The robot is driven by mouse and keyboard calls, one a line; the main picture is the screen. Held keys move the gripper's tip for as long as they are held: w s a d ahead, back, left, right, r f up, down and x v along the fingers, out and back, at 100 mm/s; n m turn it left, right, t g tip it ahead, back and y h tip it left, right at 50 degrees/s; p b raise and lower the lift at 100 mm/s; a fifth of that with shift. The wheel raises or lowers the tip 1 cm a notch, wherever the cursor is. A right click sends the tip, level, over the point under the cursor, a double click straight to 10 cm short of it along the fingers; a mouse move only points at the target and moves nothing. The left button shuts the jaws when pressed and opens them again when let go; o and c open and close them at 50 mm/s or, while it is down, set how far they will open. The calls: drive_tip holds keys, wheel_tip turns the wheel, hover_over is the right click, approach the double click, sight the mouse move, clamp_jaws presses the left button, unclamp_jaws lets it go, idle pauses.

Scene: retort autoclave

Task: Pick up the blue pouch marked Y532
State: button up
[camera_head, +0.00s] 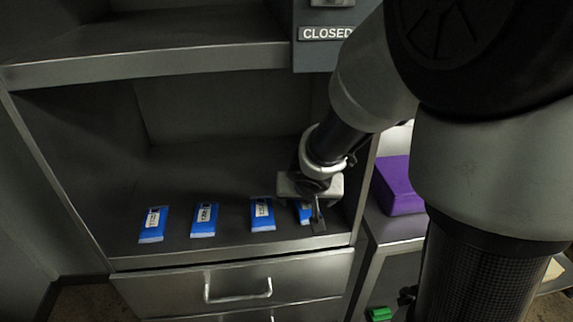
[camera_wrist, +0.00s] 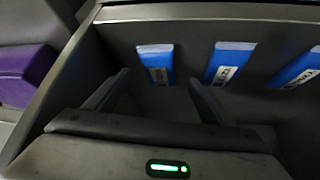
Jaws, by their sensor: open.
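Several blue pouches with white labels lie in a row on a metal shelf. In the head view they run from the far left pouch (camera_head: 153,225) through a second (camera_head: 204,220) and a third (camera_head: 262,215) to the rightmost one (camera_head: 304,214). The labels are too small to read, so I cannot tell which is Y532. My gripper (camera_head: 317,216) is over the rightmost pouch and partly hides it. In the wrist view my open gripper (camera_wrist: 160,80) has its fingers apart, with that pouch (camera_wrist: 155,62) in line with the gap. Nothing is held. Two more pouches show to its right.
The shelf (camera_head: 180,250) has a side wall close to the right of my gripper and an upper shelf (camera_head: 150,65) above. Drawers with a handle (camera_head: 238,291) are below. A purple block (camera_head: 398,187) stands beyond the side wall. A "CLOSED" sign (camera_head: 327,33) hangs above.

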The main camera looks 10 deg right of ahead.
sight(306, 204)
drive_tip(key=b+x, duration=0.1)
drive_tip(key=x, duration=0.3)
drive_tip(key=shift+w+f, duration=0.2)
drive_tip(key=shift+w, duration=0.15)
drive_tip(key=c, duration=1.4)
